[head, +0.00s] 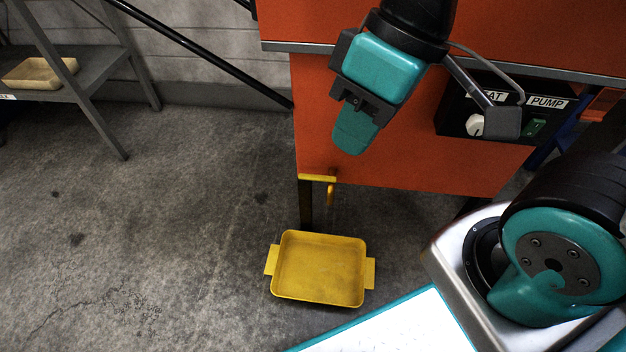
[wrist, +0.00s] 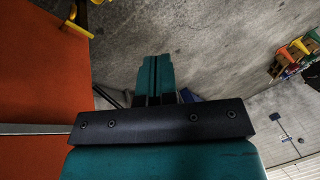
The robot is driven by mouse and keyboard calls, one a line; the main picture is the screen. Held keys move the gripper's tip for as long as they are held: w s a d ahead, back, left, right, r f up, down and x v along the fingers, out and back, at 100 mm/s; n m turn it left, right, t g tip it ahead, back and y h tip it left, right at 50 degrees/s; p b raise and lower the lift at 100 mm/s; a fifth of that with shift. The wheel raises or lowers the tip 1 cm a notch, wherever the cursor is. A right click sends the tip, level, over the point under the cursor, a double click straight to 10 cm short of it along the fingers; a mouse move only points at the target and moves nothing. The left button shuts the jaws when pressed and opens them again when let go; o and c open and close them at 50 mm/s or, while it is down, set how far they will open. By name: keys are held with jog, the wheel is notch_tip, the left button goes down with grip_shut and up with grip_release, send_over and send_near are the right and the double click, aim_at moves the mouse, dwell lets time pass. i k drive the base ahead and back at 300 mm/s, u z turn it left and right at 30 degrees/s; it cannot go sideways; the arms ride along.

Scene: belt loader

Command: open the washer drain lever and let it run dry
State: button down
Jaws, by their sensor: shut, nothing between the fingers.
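The orange washer (head: 400,140) has a yellow drain lever (head: 317,178) low at its left bottom edge, lying roughly level. A short yellow spout (head: 331,194) hangs beside it. A yellow tray (head: 320,302) with two side handles stands on the floor below; it looks empty. I cannot tell whether any water runs. My gripper (head: 350,144) is shut and empty, pointing down in front of the washer, above the lever and apart from it. In the wrist view my shut teal fingers (wrist: 157,75) show in the middle, and the yellow lever (wrist: 78,27) is at upper left.
A panel with a white knob (head: 475,125) and a green PUMP switch (head: 535,127) is at right on the washer. A grey shelf (head: 100,70) with a beige tray (head: 40,73) stands at left. The concrete floor (head: 150,220) left of the yellow tray is clear.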

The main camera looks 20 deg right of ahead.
aim_at(303, 176)
jog(key=k, duration=0.5)
jog(key=z, duration=3.85)
jog(key=k, duration=2.25)
jog(key=u, duration=1.4)
